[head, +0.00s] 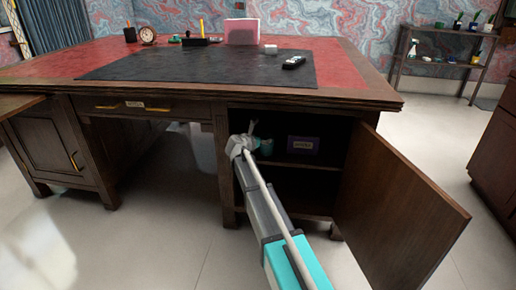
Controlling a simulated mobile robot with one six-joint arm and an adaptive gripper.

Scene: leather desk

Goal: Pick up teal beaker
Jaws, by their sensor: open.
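The teal beaker (266,146) stands on the upper shelf inside the open right cabinet of the desk, at the left of that compartment. My gripper (257,138) reaches into the cabinet and is right at the beaker's left side. One finger shows above and beside the beaker; the other is hard to make out. The gripper is open. My wrist hides part of the beaker, and I cannot tell whether the fingers touch it.
A purple labelled box (303,145) sits on the same shelf, to the right of the beaker. The cabinet door (400,205) hangs open to the right. The desk top (345,93) overhangs the compartment. Open floor (170,245) lies in front.

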